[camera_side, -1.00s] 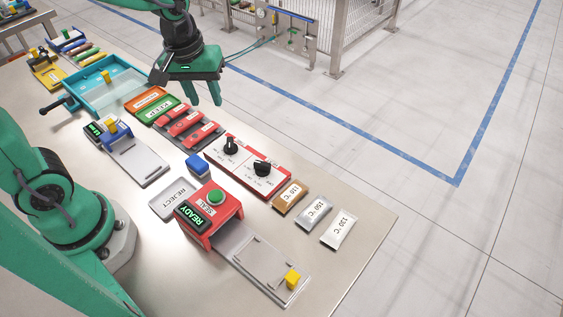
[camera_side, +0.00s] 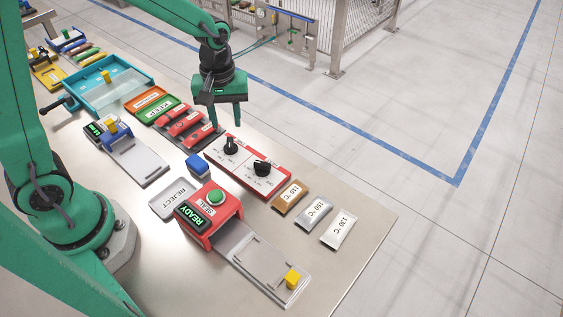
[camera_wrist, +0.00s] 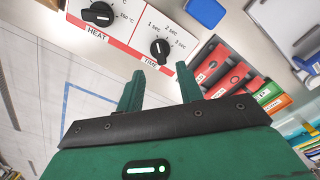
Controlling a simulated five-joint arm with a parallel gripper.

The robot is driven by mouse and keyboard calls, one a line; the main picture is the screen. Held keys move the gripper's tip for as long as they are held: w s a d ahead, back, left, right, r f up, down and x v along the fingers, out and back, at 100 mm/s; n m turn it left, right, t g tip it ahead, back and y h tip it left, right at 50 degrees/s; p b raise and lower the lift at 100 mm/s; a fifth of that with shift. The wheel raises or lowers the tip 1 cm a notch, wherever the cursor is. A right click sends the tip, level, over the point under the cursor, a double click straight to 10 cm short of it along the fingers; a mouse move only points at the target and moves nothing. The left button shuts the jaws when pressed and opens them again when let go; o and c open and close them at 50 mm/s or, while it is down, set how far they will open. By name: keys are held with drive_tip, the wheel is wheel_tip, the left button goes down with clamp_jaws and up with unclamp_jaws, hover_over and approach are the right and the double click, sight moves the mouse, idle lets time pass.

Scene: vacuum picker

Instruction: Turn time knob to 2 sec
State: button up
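The time knob (camera_wrist: 160,50) is a black knob on the white and red panel in the wrist view, with 1 sec, 2 sec and 3 sec marks around it. Its white pointer line appears to point toward 1 sec. In the side view the time knob (camera_side: 230,147) is the left one of two black knobs on the panel. My gripper (camera_side: 226,121) is open and empty, above and just behind the time knob, not touching it. In the wrist view the time knob lies beyond the spread fingertips of my gripper (camera_wrist: 160,83).
The heat knob (camera_side: 262,168) sits on the same panel, to the right. Red packs in a grey tray (camera_side: 204,141) lie left of the panel. A blue block (camera_side: 198,164) and the sealer with its green button (camera_side: 216,197) stand in front.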

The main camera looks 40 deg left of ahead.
sight(229, 141)
drive_tip(key=shift+f, duration=3.35)
drive_tip(key=shift+c, duration=0.3)
clamp_jaws()
